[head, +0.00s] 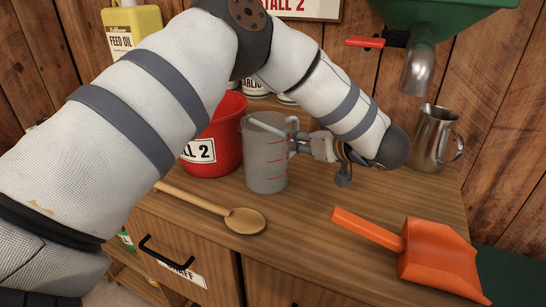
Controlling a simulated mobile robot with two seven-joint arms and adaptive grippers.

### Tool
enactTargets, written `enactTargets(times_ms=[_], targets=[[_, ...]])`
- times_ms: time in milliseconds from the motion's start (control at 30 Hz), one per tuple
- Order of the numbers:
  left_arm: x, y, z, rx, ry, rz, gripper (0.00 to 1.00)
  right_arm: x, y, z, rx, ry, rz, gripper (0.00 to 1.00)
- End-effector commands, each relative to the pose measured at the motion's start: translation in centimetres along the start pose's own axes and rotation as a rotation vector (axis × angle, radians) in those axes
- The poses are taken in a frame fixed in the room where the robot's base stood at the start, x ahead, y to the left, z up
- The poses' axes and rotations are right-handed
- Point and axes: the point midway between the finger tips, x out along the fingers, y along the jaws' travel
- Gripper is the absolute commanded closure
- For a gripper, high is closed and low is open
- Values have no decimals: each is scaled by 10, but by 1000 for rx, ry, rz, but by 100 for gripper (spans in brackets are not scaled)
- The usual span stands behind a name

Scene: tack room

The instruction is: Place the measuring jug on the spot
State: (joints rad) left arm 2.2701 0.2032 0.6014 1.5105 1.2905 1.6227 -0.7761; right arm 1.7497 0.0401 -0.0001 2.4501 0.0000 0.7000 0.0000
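The measuring jug (265,165) is a grey translucent jug with red marks. My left arm arches over from the left, and my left gripper (297,145) points left at the jug's handle side. Its fingertips are at the handle; the small overlap hides whether they are closed on it. The jug's base appears to be at the worktop; I cannot tell if it touches. No marked spot can be made out. My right gripper is not in view.
A wooden spoon (243,220) and orange scoop (435,255) lie in front. A metal pitcher (432,138) stands at back right, near the green hopper's spout (418,70). Bare worktop lies between jug and scoop.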

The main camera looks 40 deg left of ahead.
Motion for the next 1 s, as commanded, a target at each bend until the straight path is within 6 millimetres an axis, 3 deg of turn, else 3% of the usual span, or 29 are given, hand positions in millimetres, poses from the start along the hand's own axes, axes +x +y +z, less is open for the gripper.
enactTargets(times_ms=[100,267,367,733,900,1000], targets=[[17,0,0,0,0,0,80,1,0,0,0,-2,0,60],[16,0,0,0,1,1,80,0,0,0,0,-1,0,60],[16,0,0,0,1,1,100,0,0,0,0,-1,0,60],[15,0,-3,-2,1,1,100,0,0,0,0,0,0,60],[1,0,-36,-10,4,4,100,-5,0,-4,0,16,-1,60],[-33,-7,-54,-10,6,9,100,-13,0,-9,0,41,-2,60]])
